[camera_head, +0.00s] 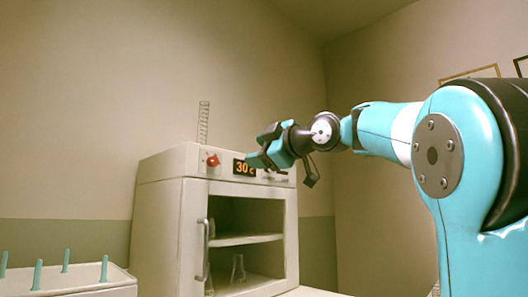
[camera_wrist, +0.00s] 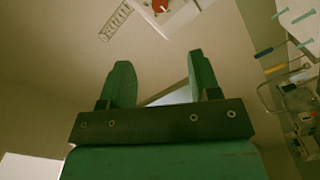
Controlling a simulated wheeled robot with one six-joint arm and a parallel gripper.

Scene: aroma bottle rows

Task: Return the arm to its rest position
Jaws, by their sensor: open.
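My gripper (camera_wrist: 163,82) is open, with its two green fingers spread apart and nothing between them in the wrist view. In the head view my gripper (camera_head: 252,160) is at the end of my teal arm, in front of the upper front of a white oven-like cabinet (camera_head: 160,215). It covers part of the orange number display (camera_head: 242,167). I cannot tell how much space lies between the gripper and the cabinet.
Glass flasks (camera_head: 238,268) stand inside the cabinet, whose front shows a handle (camera_head: 206,240). A white rack (camera_head: 70,281) with several teal pegs is at lower left. The wrist view shows cluttered items (camera_wrist: 300,100) at right.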

